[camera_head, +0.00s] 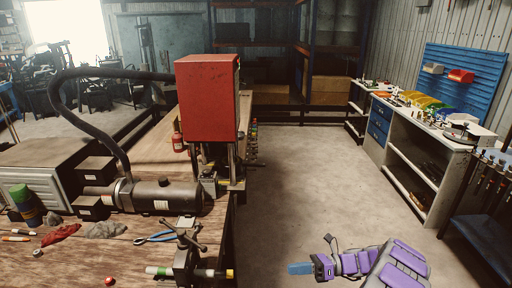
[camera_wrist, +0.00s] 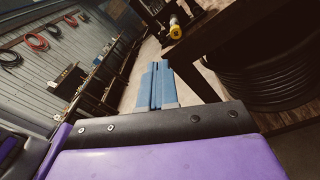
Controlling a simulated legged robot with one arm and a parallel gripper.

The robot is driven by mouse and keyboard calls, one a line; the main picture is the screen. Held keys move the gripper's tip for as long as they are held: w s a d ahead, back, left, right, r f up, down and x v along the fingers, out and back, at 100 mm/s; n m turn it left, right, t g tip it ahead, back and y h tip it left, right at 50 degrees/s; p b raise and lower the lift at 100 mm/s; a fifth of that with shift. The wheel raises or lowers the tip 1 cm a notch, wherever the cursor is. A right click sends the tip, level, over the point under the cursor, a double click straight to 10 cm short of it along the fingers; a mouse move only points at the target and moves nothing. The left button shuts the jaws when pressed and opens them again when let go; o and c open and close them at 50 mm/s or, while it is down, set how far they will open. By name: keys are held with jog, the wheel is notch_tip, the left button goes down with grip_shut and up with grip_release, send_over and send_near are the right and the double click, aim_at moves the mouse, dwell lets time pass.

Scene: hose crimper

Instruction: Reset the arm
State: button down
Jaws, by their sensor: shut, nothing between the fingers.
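My arm shows at the lower right of the head view, with purple covers and its links drawn close together. My gripper (camera_head: 300,268) has blue fingers pointing left, over the bare floor to the right of the wooden workbench (camera_head: 130,254). In the wrist view the blue fingers of my gripper (camera_wrist: 158,86) lie side by side, shut, with nothing held between them. The gripper touches nothing that I can see.
A red machine (camera_head: 208,98) and a dark motor cylinder (camera_head: 165,196) stand on the workbench. A vise (camera_head: 186,258) sits at its near edge. At the right are a white shelf bench (camera_head: 425,160) and a blue pegboard (camera_head: 462,82). The concrete floor (camera_head: 300,170) between is clear.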

jog(key=s+a+r+n+g+h, duration=0.3)
jog(key=s+a+r+n+h, duration=0.1)
jog(key=s+a+r+n, duration=0.3)
jog(key=s+a+r+n+g+h, duration=0.25)
jog(key=s+a+r+n, duration=0.3)
jog(key=s+r, duration=0.4)
jog(key=s+d+n+t+h, duration=0.2)
jog(key=s+d+n+h, duration=0.3)
jog(key=s, duration=0.6)
jog(key=s+d+n+t+h, duration=0.2)
jog(key=s+d+n+h, duration=0.4)
jog(key=s, duration=0.5)
jog(key=shift+s+d+f+t, duration=0.15)
jog(key=shift+d+t, duration=0.2)
jog(key=shift+d, duration=0.35)
jog(key=c, duration=1.9)
grip_release()
